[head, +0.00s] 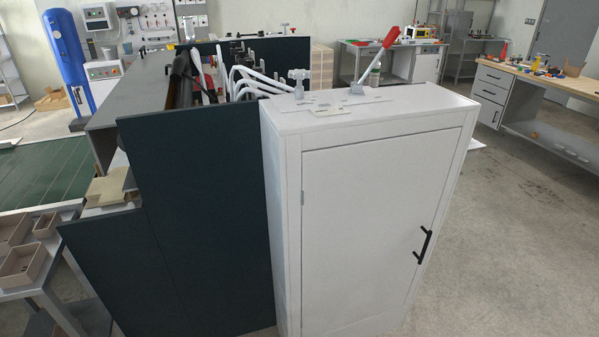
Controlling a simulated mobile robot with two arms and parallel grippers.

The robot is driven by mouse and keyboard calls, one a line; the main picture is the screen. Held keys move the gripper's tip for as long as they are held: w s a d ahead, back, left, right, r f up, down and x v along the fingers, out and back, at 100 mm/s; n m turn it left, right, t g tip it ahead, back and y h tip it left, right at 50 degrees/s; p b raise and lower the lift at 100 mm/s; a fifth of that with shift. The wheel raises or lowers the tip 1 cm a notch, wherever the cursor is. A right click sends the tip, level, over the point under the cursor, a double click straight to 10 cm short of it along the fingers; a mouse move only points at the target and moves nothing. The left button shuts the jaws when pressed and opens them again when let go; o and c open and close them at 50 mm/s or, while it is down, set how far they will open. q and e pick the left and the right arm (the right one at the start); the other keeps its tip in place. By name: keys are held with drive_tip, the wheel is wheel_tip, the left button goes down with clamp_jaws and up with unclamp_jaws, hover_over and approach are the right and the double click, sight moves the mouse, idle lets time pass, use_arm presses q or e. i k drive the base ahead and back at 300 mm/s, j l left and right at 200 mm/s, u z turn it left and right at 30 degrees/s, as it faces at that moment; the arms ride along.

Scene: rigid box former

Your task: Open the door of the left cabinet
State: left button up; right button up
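A tall white cabinet (283,205) stands in the middle of the head view. Its front door (370,225) looks shut, flush in its frame. A black bar handle (423,245) is on the right side of the door, and a small hinge shows on the left side. The lower end of the cabinet is cut off by the picture edge. Neither of my grippers shows in the head view.
A dark panelled machine (200,200) adjoins the cabinet's left side. A red-handled lever (378,52) and fittings stand on the cabinet top. A table with boxes (22,265) is at the left. A wooden workbench (540,80) stands back right. Floor right of the cabinet is clear.

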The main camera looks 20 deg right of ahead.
sight(369, 208)
drive_tip(key=l+z, duration=0.1)
drive_tip(key=z, duration=1.3)
